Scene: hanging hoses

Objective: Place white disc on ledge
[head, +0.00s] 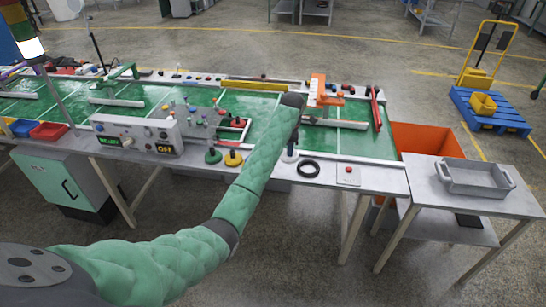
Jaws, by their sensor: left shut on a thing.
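My left arm comes in from the lower left in a green padded sleeve and reaches over the workbench. Its dark end, with my left gripper (292,100), is over the green bench top (340,143). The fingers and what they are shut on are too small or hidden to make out. I cannot pick out a white disc for certain. No ledge stands out clearly; the bench has a pale front border (375,178). My right gripper is not in view.
A grey control box (137,134) stands on the bench, left of my forearm. A black ring (308,169) and a red-button box (348,174) lie on the front border. A grey tray (476,178) sits on the right side table. An orange bin (425,140) stands behind it.

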